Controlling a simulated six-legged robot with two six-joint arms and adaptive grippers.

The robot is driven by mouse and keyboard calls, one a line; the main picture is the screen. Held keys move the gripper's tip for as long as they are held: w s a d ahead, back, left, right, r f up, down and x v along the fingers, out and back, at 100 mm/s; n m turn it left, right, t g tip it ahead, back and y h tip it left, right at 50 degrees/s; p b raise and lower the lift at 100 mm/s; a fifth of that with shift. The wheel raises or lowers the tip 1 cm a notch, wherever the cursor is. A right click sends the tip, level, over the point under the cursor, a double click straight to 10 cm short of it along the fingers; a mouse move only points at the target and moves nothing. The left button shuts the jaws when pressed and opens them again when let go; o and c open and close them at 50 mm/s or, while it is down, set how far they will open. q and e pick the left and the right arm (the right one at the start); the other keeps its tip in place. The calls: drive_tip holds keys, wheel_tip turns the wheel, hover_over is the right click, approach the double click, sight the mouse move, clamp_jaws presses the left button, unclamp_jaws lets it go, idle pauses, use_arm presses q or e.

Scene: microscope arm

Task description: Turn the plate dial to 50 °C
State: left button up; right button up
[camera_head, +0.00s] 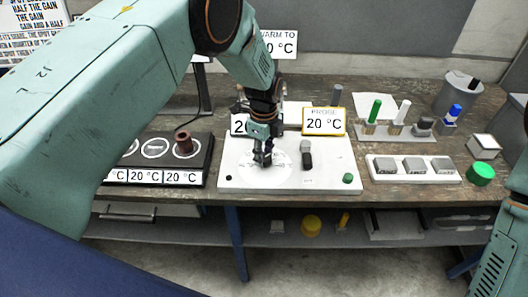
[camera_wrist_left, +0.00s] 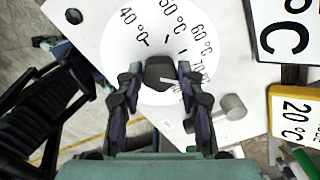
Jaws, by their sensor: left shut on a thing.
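The white hot plate (camera_head: 330,178) stands on the bench, with a round white dial face (camera_head: 284,168) at its left. My left gripper (camera_head: 263,158) points down over the dial. In the left wrist view its fingers (camera_wrist_left: 160,88) are closed on the sides of the dark dial knob (camera_wrist_left: 160,70). The dial face (camera_wrist_left: 124,58) shows the marks 40, 50, 60 and 70 °C around the knob. A pale line shows on the knob, but I cannot tell which mark it points to. My right gripper is out of view; only part of that arm shows at the right.
A probe display (camera_head: 323,121) reads 20 °C behind the plate; a second display is partly hidden. A black unit (camera_head: 205,150) with a brown weight is to the left, and a white tray (camera_head: 414,178) to the right.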

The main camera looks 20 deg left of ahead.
use_arm(q)
drive_tip(key=shift+n, duration=0.3)
drive_tip(key=n, duration=0.3)
drive_tip(key=shift+s+f+n+b, duration=0.1)
drive_tip(key=shift+s+n+b, duration=0.05)
drive_tip(key=shift+n+b, duration=0.2)
drive_tip(key=n, duration=0.4)
drive_tip(key=shift+s+n+b, duration=0.15)
drive_tip(key=shift+n+b, duration=0.1)
drive_tip(key=shift+b, duration=0.1)
drive_tip(key=n, duration=0.4)
drive_tip(key=shift+s, duration=0.1)
drive_tip(key=shift+s+d+f+n+b, duration=0.1)
drive_tip(key=shift+n+b, duration=0.15)
drive_tip(key=shift+n, duration=1)
drive_tip(key=shift+d+n+b, duration=0.1)
drive_tip(key=shift+n+b, duration=0.1)
drive_tip(key=shift+n, duration=1.05)
drive_tip(key=o, duration=1.2)
